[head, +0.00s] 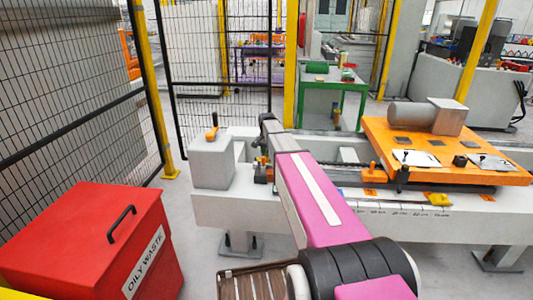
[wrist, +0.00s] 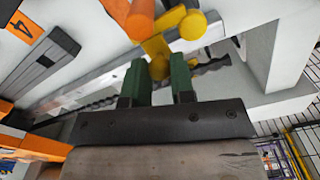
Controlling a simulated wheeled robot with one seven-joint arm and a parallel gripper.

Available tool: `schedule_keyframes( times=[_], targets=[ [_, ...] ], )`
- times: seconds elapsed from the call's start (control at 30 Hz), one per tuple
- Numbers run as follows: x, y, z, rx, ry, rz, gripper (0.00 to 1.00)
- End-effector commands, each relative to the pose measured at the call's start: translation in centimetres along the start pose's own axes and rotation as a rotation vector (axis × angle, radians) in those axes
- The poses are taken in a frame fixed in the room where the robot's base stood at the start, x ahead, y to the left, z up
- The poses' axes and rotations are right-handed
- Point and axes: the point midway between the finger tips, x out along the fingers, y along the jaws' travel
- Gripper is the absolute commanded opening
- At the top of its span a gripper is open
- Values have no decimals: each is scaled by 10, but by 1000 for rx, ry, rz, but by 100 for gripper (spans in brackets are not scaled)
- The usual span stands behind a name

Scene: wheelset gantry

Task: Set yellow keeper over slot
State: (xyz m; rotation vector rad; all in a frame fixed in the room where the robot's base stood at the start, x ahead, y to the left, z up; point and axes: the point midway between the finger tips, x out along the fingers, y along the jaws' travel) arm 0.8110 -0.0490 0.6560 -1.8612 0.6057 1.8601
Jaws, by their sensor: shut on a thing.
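My gripper (wrist: 159,80) has two green fingers, shut on the yellow keeper (wrist: 157,66) in the wrist view. The keeper's lower end sits between the fingertips, and its rounded yellow part (wrist: 190,25) reaches up and right beyond them. An orange piece (wrist: 138,18) is right beside it at the top; I cannot tell whether they touch. In the head view my arm reaches to the left part of the pale gantry beam (head: 350,207), and it mostly hides the gripper. I cannot make out the slot in either view.
An orange plate (head: 500,170) with a grey cylinder (head: 407,115) stands on the beam's right. A small yellow piece (head: 438,199) lies on the front edge. A red oily waste bin (head: 75,235) stands at left.

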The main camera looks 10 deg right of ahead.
Motion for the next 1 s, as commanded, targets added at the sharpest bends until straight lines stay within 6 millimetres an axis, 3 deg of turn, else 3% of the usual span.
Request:
schedule_keyframes(
  times=[0.47,0.5,0.57,0.87,1.0],
  targets=[
    [0,1,1,16,-2,1,0],
    [0,1,1,16,-2,1,26],
    [0,1,1,16,-2,1,46],
    [-1,0,1,15,-1,0,49],
    [-10,0,1,15,0,0,49]
  ],
)
